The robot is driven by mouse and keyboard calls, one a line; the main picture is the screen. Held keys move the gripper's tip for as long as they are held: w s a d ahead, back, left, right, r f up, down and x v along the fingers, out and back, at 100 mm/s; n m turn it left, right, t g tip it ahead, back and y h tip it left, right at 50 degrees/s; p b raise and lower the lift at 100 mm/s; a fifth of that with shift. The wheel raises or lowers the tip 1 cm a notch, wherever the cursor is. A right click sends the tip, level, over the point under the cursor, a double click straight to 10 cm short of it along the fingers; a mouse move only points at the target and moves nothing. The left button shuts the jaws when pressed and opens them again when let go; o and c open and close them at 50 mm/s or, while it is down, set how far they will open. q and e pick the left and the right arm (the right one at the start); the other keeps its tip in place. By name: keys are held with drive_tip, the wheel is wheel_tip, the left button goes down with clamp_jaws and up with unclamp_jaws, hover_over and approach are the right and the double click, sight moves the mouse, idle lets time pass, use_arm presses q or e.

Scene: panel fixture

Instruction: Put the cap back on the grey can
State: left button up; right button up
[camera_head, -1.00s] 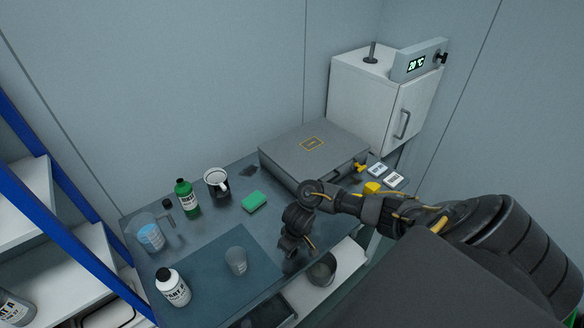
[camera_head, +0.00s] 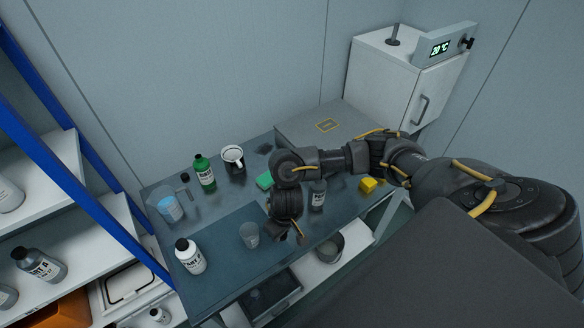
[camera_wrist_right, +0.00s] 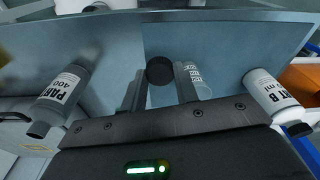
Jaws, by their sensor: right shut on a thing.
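My right gripper (camera_head: 288,236) is above the front part of the table. In the right wrist view it (camera_wrist_right: 160,92) is shut on a round black cap (camera_wrist_right: 160,70) between its fingertips. The cap is hidden in the head view. The grey can (camera_head: 318,196), labelled PART A, stands upright just right of the gripper in the head view. In the right wrist view the grey can (camera_wrist_right: 62,92) is at the left, apart from the cap; its end looks dark and I cannot tell its neck clearly. My left gripper is not in view.
A clear cup (camera_head: 249,235) stands close left of the gripper, with a white PART B bottle (camera_head: 190,258) farther left. A grey case (camera_head: 318,128) fills the table's back right.

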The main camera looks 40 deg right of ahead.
drive_tip(key=shift+s+a+r, duration=0.15)
drive_tip(key=shift+a+r, duration=0.1)
drive_tip(key=shift+a, duration=0.3)
drive_tip(key=shift+s+a+r, duration=0.15)
drive_tip(key=shift+a+r, duration=0.15)
drive_tip(key=shift+a, duration=0.25)
drive_tip(key=shift+s+a+r, duration=0.15)
drive_tip(key=shift+a+r, duration=0.1)
drive_tip(key=shift+a, duration=0.3)
drive_tip(key=w+d+r+n+b, duration=0.1)
drive_tip(key=w+r+n+b, duration=0.2)
drive_tip(key=r+b, duration=0.5)
drive_tip(key=w+b, duration=0.1)
drive_tip(key=b, duration=0.5)
drive_tip(key=shift+d+r+n, duration=0.25)
drive_tip(key=shift+r+n, duration=0.05)
drive_tip(key=shift+n, duration=0.1)
